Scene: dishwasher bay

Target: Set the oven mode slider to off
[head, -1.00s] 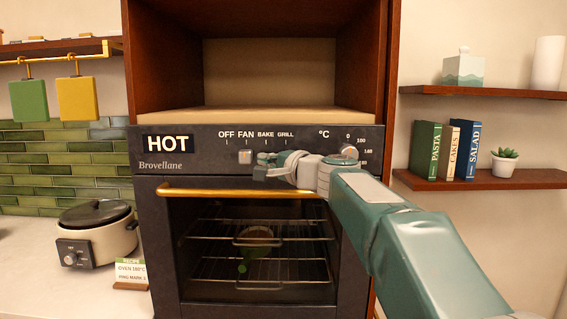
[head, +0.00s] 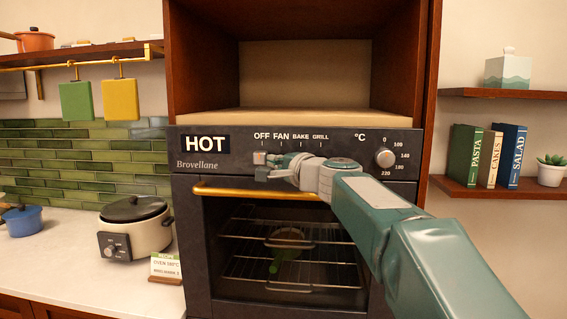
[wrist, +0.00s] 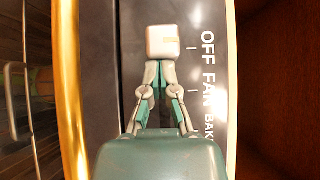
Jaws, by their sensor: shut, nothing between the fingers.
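The mode slider's pale square knob (head: 260,158) sits on the dark oven panel (head: 345,160), under the OFF mark at the left end of the OFF, FAN, BAKE, GRILL row. In the wrist view the knob (wrist: 163,41) is level with the OFF tick. My gripper (head: 263,173) is shut and empty at the knob's right side, slightly lower in the head view. In the wrist view its fingertips (wrist: 160,66) are together at the knob's near edge. They look in contact or nearly so; I cannot tell which.
A brass door handle (head: 225,192) runs below the panel, close under my gripper. A round temperature knob (head: 385,158) is at the panel's right. A HOT sign (head: 205,145) is lit at left. An open wooden niche (head: 305,75) is above.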

